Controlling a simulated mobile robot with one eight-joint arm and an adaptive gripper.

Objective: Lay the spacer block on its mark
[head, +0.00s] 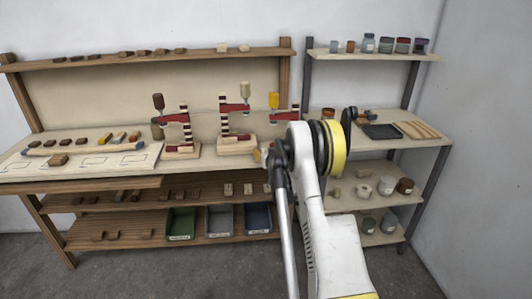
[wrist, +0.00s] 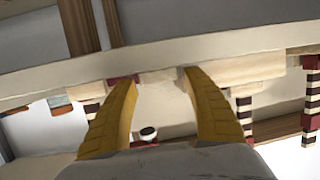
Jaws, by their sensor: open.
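My gripper (wrist: 158,80) is open, its two yellow fingers apart, and I see nothing clasped between them. In the head view my own arm hides most of it, near the right end of the workbench. A pale sheet with outlined rectangular marks (head: 120,160) lies on the left of the bench. A brown block (head: 58,159) sits on the sheet's left part. Several small brown, yellow and grey blocks lie behind it along a wooden strip (head: 85,149). I cannot tell for sure which block is the spacer block or which outline is its mark.
Red clamps on striped posts (head: 178,130) stand along the bench, close to my arm. Green, grey and blue bins (head: 224,219) sit on the lower shelf. A grey-framed rack (head: 432,140) with jars and a dark tray (head: 382,132) stands at the right.

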